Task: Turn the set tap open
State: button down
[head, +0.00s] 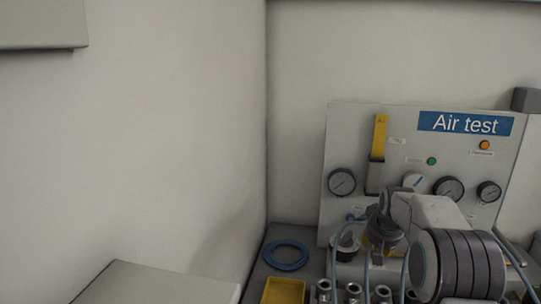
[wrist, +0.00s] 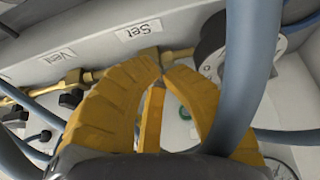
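The "Set" label (wrist: 138,31) is on the pale panel in the wrist view, with a brass pipe fitting (wrist: 179,53) just beyond my fingertips. No handle of the set tap is clearly visible there; my fingers cover that area. My gripper (wrist: 163,66) has two yellow ribbed fingers whose tips come close together just below the label. Whether they touch or hold anything between them is hidden. In the head view, my dark wrist and grey arm cover the lower middle of the air test panel (head: 300,122), and the set tap cannot be made out.
A thick blue-grey hose (wrist: 245,75) crosses close in front of my right finger. Black tap handles (wrist: 70,99) sit left, near the "Vent" label (wrist: 58,55). A yellow tray (head: 284,291), a blue hose coil (head: 286,255) and metal fittings (head: 353,292) lie on the bench.

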jog(key=shift+s+a+f, duration=0.15)
jog(key=shift+s+f, duration=0.1)
jog(key=shift+s, duration=0.05)
jog(key=shift+r, duration=0.1)
notch_tip(320, 180, up, 6)
jog(key=p, duration=0.5)
